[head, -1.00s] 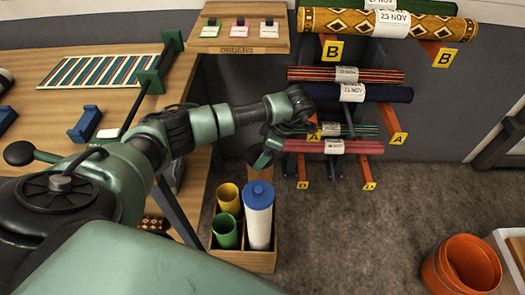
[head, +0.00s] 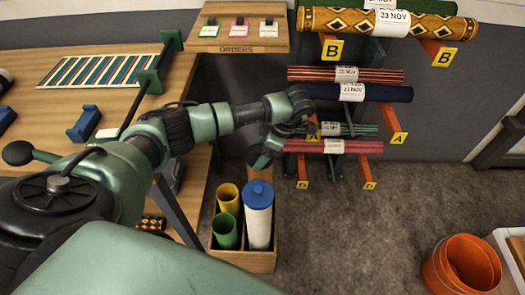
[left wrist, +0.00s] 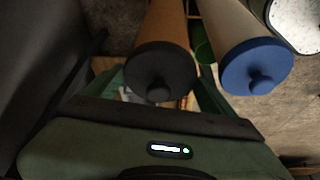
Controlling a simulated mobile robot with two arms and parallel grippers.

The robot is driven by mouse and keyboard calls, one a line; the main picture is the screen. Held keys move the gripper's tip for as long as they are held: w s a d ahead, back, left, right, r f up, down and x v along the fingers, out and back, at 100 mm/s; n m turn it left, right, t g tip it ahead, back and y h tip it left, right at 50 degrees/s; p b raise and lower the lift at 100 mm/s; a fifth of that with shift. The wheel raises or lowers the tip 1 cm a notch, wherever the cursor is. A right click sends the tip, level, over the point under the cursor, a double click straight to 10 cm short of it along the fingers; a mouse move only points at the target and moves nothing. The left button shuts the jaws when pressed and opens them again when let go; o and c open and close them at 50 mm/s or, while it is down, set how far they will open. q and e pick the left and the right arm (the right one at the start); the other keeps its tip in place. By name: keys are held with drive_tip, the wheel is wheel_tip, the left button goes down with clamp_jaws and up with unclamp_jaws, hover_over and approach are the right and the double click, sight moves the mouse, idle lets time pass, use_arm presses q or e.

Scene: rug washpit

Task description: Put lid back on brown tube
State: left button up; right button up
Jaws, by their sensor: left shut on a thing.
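The brown tube (left wrist: 162,22) shows in the left wrist view with a black lid (left wrist: 155,66) with a round knob at its end. The lid looks lined up with the tube and against its end; I cannot tell whether it is fully seated. My left gripper (head: 264,157) is shut on the lid, at the back of the wooden crate (head: 250,262) in the head view. In the head view my gripper hides the lid and most of the brown tube. My right gripper is not in view.
The crate also holds a white tube with a blue lid (head: 258,192), a yellow tube (head: 228,197) and a green tube (head: 225,231), close to my gripper. A rug rack (head: 375,60) stands behind. An orange bucket (head: 460,265) is at the right. The floor between is clear.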

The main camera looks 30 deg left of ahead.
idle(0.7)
use_arm(q)
drive_tip(key=shift+f, duration=0.1)
drive_tip(key=o, duration=1.2)
drive_tip(key=shift+c, duration=0.2)
drive_tip(key=shift+r+p, duration=2.5)
drive_tip(key=shift+r, duration=1.05)
drive_tip(key=shift+c, duration=0.3)
